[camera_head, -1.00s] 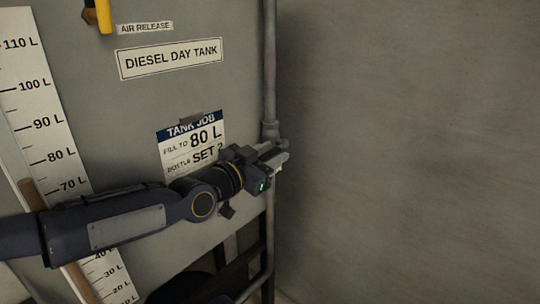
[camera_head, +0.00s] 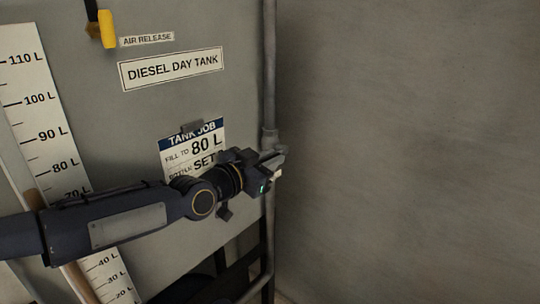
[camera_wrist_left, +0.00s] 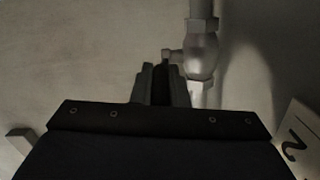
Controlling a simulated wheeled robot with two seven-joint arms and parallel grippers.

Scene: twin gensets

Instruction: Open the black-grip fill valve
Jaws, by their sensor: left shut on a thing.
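My left gripper (camera_head: 276,161) is at the pipe on the right edge of the diesel day tank (camera_head: 110,110). In the left wrist view its two fingers (camera_wrist_left: 163,86) are shut on a dark strip, the black grip (camera_wrist_left: 162,82) of the fill valve. The round grey valve body (camera_wrist_left: 201,55) sits on the pipe just right of the fingertips, with a short stem toward the grip. In the head view the gripper hides the valve and its grip. My right gripper is in neither view.
A vertical grey pipe (camera_head: 269,70) runs along the tank's right edge. A tank job card (camera_head: 205,145) hangs just behind my left wrist. A yellow air release handle (camera_head: 107,29) is at the upper left. The bare wall (camera_head: 410,150) fills the right side.

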